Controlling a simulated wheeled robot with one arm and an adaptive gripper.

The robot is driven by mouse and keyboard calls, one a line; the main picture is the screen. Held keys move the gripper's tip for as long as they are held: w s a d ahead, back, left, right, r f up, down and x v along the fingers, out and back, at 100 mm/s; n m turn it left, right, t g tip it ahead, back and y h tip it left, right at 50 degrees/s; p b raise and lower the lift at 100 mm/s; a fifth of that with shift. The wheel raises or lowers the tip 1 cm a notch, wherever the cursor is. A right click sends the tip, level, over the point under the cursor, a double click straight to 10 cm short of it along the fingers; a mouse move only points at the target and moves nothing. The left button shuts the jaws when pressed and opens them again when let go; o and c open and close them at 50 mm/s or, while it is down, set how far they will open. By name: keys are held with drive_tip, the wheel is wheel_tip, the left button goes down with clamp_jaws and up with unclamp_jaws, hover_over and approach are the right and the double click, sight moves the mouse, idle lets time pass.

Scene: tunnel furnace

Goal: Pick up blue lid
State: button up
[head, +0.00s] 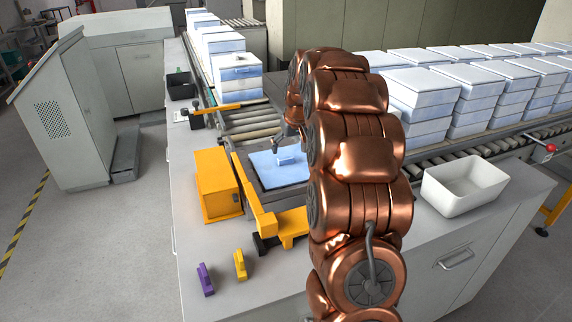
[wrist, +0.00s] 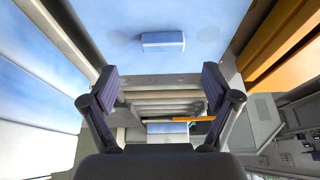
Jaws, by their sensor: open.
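The blue lid (head: 270,177) lies flat on a dark plate on the conveyor, with a raised blue handle (head: 286,160) in its middle. In the wrist view the lid (wrist: 210,30) fills the top, and its handle (wrist: 163,41) is near the top centre. My gripper (wrist: 158,76) is open and empty, its two fingers spread apart. The handle shows above the fingertips, roughly centred between them sideways. In the head view my gripper (head: 279,146) is above the lid, close to the handle; my copper arm hides part of it and the lid's right side.
A yellow box (head: 217,185) and a yellow clamp-like fixture (head: 265,215) stand left of the lid. A purple block (head: 205,280) and a small yellow block (head: 240,265) lie on the front counter. A white bin (head: 463,188) is at right. Stacked white-blue boxes (head: 422,93) line the conveyors.

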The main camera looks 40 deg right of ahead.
sight(286, 157)
drive_tip(key=shift+a+p+x, duration=0.15)
drive_tip(key=shift+p+x, duration=0.45)
drive_tip(key=shift+x, duration=0.85)
drive_tip(key=shift+a+p+x, duration=0.15)
drive_tip(key=shift+p+x, duration=0.4)
drive_tip(key=shift+x, duration=0.85)
drive_tip(key=shift+c, duration=0.3)
clamp_jaws()
